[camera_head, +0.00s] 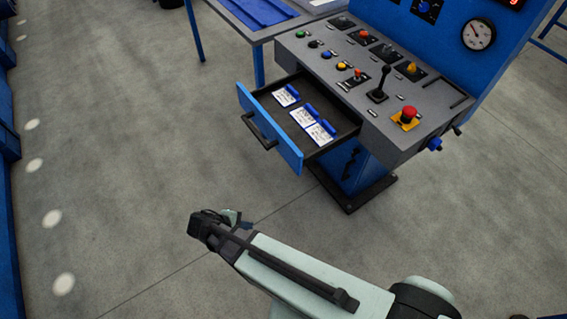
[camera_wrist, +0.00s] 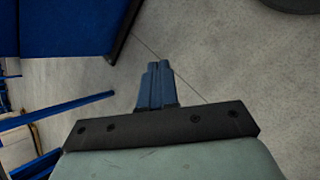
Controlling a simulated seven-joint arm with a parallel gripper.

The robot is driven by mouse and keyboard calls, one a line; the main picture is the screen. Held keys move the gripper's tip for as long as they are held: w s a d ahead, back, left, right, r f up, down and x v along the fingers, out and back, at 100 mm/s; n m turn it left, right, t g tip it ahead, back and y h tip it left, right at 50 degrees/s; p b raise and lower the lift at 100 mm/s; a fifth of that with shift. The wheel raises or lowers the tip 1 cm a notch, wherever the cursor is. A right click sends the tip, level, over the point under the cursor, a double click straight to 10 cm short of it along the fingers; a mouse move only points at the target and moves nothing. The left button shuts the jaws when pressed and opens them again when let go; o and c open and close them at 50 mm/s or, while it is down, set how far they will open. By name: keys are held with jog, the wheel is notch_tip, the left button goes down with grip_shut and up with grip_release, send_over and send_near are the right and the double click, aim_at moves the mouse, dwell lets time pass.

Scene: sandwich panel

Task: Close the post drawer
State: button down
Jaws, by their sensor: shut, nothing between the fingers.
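The post drawer (camera_head: 268,126) sticks out from under the grey control panel in the head view. It has a blue front and a dark bar handle (camera_head: 258,132). Several white cards with blue clips (camera_head: 302,117) lie inside it. My gripper (camera_head: 246,224) is below and to the left of the drawer, apart from it, over the floor. In the wrist view the blue fingers (camera_wrist: 157,72) are together with nothing between them. A blue surface (camera_wrist: 65,25) fills the upper left of the wrist view; I cannot tell which part it is.
The control panel (camera_head: 330,75) carries buttons, levers and a red emergency button (camera_head: 408,113). Its post stands on a dark base plate (camera_head: 352,198). The floor (camera_head: 130,150) left of the drawer is clear.

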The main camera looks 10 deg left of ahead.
jog(key=w+r+n+t+h, duration=0.3)
jog(key=w+r+n+t, duration=0.15)
jog(key=r, duration=0.35)
jog(key=w+r+n+t+h, duration=0.3)
jog(key=r+n+h, duration=0.15)
jog(key=r, duration=0.35)
jog(key=shift+n+y, duration=0.35)
jog(key=shift+n, duration=0.05)
jog(key=x, duration=1.3)
jog(key=shift+w+d+r, duration=0.1)
jog(key=shift+w+d, duration=0.05)
jog(key=shift+d, duration=0.15)
send_near(346, 128)
jog(key=d+r, duration=0.1)
jog(key=w+d+r, duration=0.1)
jog(key=d, duration=0.1)
jog(key=w+d+r, duration=0.1)
jog(key=d, duration=0.1)
jog(key=shift+w+d, duration=0.15)
jog(key=shift+w, duration=0.1)
jog(key=shift+x, duration=1)
jog(key=shift+w+r, duration=0.1)
jog(key=shift+w, duration=0.05)
